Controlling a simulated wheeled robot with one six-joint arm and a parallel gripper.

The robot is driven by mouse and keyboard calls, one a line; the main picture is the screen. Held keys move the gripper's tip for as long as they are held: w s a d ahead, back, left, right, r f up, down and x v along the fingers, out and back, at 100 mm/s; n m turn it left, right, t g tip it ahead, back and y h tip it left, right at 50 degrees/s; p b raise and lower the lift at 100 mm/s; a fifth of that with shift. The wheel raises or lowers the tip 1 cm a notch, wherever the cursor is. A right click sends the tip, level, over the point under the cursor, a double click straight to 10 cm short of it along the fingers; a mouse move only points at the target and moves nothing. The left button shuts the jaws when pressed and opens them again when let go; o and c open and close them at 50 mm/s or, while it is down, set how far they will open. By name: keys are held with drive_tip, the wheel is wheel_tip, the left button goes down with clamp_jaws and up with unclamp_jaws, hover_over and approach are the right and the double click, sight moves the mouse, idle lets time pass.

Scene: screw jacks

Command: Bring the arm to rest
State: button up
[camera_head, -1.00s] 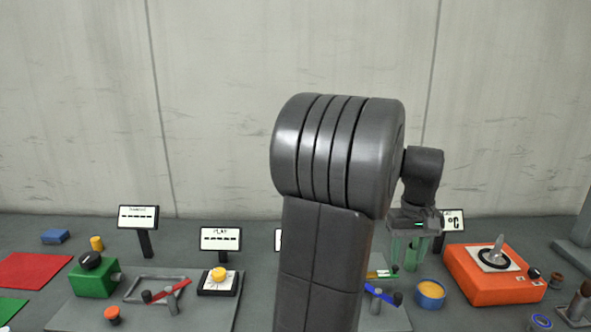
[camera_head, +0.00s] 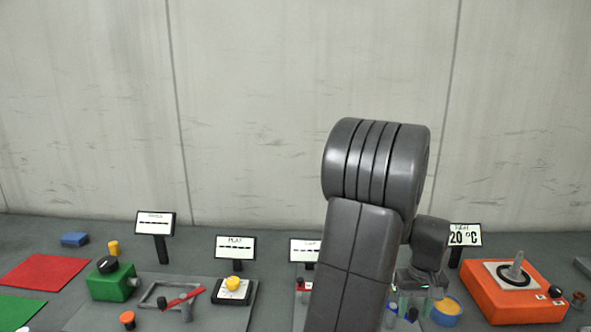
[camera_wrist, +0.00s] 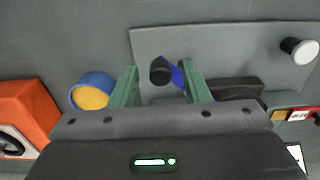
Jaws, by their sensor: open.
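My gripper (camera_head: 411,304) is at the lower right in the head view, low over the grey panel, partly hidden by my own arm. In the wrist view my gripper (camera_wrist: 159,78) has its two green fingers apart, with no object clamped. A dark round knob (camera_wrist: 160,72) and part of a blue lever (camera_wrist: 178,75) show between the fingertips. Whether the fingers touch them I cannot tell. My arm stands raised and bent in the head view.
A blue cup with a yellow top (camera_head: 447,309) is close to the right of my gripper. An orange box with a lever (camera_head: 512,291) stands further right. A 20 °C sign (camera_head: 464,235) is behind. A white knob (camera_wrist: 300,50) and a green block (camera_head: 112,287) are also on the bench.

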wheel_tip(320, 180, up, 14)
wheel_tip(320, 180, down, 14)
drive_tip(key=shift+r, duration=0.1)
drive_tip(key=shift+s+a+m, duration=0.3)
drive_tip(key=shift+a+m, duration=0.1)
drive_tip(key=shift+m, duration=0.6)
drive_tip(key=a+m, duration=0.6)
drive_tip(key=m, duration=0.9)
drive_tip(key=shift+w+a+m+p, duration=0.3)
drive_tip(key=shift+w+a, duration=0.05)
drive_tip(key=shift+w, duration=0.1)
